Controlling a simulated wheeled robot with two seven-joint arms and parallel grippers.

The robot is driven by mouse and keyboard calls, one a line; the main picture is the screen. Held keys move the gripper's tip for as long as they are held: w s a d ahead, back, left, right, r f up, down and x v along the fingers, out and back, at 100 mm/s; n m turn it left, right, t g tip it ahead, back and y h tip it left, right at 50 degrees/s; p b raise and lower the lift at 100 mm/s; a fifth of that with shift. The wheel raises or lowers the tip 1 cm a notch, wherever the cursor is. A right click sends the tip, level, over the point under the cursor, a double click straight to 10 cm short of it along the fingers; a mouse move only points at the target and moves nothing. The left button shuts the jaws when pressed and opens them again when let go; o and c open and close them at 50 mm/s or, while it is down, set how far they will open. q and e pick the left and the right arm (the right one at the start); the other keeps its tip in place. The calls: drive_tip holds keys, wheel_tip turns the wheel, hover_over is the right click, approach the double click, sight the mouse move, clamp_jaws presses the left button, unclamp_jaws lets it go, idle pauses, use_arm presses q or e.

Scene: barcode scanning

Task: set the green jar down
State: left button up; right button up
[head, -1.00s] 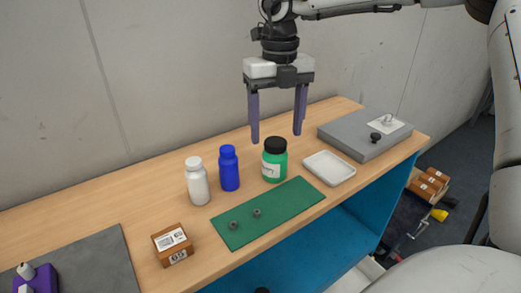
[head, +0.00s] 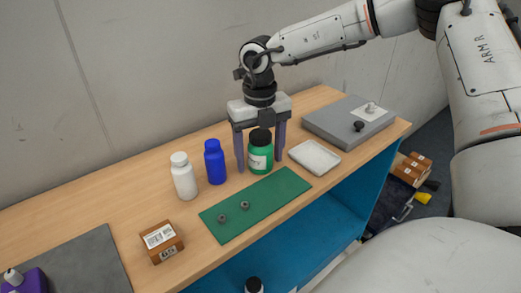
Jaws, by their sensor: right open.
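The green jar (head: 260,156) with a black lid and white label stands upright on the wooden table, behind the green mat (head: 262,203). My right gripper (head: 260,165) is open, its two purple-grey fingers down on either side of the jar. I cannot tell whether the fingers touch the jar. My left gripper is not in view.
A blue bottle (head: 215,163) and a white bottle (head: 184,177) stand just left of the jar. A white tray (head: 314,158) lies to its right, with a grey scanner plate (head: 345,122) beyond. A brown box (head: 161,242) sits at the front left.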

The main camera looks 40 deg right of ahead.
drive_tip(key=c, duration=1.3)
drive_tip(key=shift+c, duration=0.3)
drive_tip(key=shift+r, duration=0.2)
